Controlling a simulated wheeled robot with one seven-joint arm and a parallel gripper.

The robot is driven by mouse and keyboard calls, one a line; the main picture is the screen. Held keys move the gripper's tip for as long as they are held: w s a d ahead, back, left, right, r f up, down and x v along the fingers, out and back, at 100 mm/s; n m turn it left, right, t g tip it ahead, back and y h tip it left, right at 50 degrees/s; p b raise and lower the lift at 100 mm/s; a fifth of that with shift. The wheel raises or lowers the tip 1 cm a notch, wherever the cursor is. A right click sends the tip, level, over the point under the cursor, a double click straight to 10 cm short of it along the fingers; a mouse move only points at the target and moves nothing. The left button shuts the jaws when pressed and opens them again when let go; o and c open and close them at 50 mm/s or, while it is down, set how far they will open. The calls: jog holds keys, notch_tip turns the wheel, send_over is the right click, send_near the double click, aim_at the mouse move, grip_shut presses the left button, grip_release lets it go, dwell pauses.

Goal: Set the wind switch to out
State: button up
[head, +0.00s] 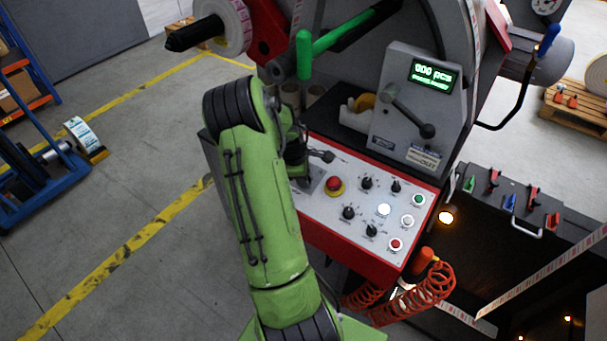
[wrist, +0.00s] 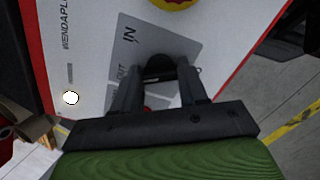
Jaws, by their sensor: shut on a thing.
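The wind switch (wrist: 157,65) shows in the wrist view as a dark knob on a grey plate (wrist: 185,45). The plate carries the words IN and OUT beside the switch. My gripper (wrist: 158,76) is shut on the switch, one finger on each side. The fingers hide much of the knob, and I cannot tell which way it is set. In the head view, my gripper (head: 297,160) is at the left end of the white control panel (head: 325,205), and my arm hides the switch there.
Right of my gripper are a red emergency button (head: 333,184), several black knobs (head: 348,213) and lit buttons (head: 384,210). A black ball-ended lever (head: 425,130) and a green-handled lever (head: 304,55) stand above the panel. A coiled red hose (head: 415,295) hangs below it.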

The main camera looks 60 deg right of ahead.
jog(key=o, duration=1.1)
jog(key=shift+c, duration=0.2)
jog(key=p+v, duration=0.2)
jog(key=v, duration=1.4)
jog(key=shift+s+f, duration=0.1)
